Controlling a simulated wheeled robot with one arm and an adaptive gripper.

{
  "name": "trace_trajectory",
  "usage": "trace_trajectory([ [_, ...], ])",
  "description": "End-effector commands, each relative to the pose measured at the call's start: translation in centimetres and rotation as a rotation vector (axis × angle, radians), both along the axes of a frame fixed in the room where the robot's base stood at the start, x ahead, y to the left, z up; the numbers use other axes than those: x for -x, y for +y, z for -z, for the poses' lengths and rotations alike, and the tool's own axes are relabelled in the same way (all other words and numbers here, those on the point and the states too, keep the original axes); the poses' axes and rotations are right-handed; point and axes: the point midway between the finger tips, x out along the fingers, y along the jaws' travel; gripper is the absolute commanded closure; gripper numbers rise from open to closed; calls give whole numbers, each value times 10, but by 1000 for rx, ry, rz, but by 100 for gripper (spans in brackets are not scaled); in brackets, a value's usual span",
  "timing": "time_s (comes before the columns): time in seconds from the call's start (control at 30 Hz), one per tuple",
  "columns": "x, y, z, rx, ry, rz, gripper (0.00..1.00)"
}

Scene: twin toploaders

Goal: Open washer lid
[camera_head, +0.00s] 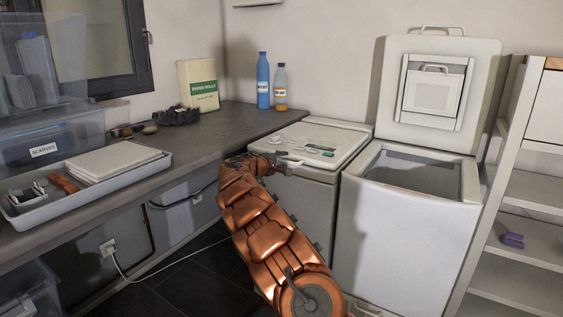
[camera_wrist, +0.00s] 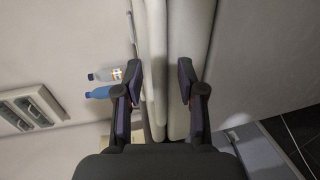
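The left toploader has a white lid (camera_head: 305,143) that lies flat and shut, with a control panel on its top. In the wrist view, which is turned sideways, the lid edge (camera_wrist: 153,60) and the body below it (camera_wrist: 188,45) show as pale bands with a dark seam between. My gripper (camera_head: 268,161) is at the front left edge of this lid. In the wrist view my gripper (camera_wrist: 160,100) has its two fingers apart, one on each side of the seam. Nothing is held between them. Whether a finger touches the lid I cannot tell.
The right toploader (camera_head: 405,235) stands beside it with its lid (camera_head: 438,90) raised upright. A dark counter (camera_head: 215,128) runs along the left, with a blue bottle (camera_head: 263,82) and an orange-filled bottle (camera_head: 280,88) near the wall. Shelves (camera_head: 525,190) stand at the right.

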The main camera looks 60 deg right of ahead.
Motion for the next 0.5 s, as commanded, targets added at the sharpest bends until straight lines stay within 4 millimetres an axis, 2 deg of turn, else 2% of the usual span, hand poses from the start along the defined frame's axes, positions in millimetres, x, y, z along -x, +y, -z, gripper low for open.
trace_trajectory([
  [0.17, 0, 0, 0, 0, 1, 0, 61],
  [0.5, 0, 0, 0, 0, 1, 0, 96],
])
